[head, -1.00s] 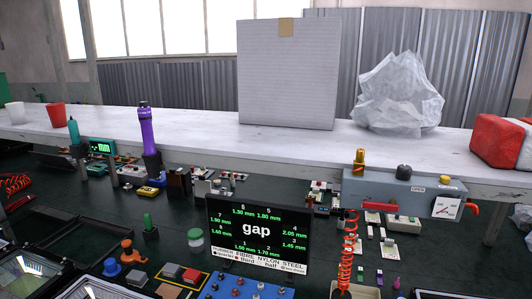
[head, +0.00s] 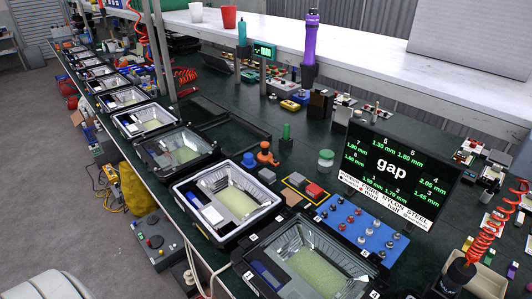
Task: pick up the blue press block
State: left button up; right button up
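A small blue block with a rounded top (head: 248,160), which looks like the blue press block, stands on the dark green bench. It is just left of a similar orange piece (head: 266,154) and behind the white-framed floodlight housing (head: 228,198). Nothing covers it from this view. Neither of my grippers shows in the head view.
A row of floodlight housings (head: 157,119) runs along the bench's front edge. Grey and red blocks (head: 314,191), a blue board with several knobs (head: 362,226) and the gap display (head: 400,172) stand to the right. A white shelf (head: 360,45) runs behind.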

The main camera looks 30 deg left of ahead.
aim_at(248, 162)
jog(key=u, duration=1.35)
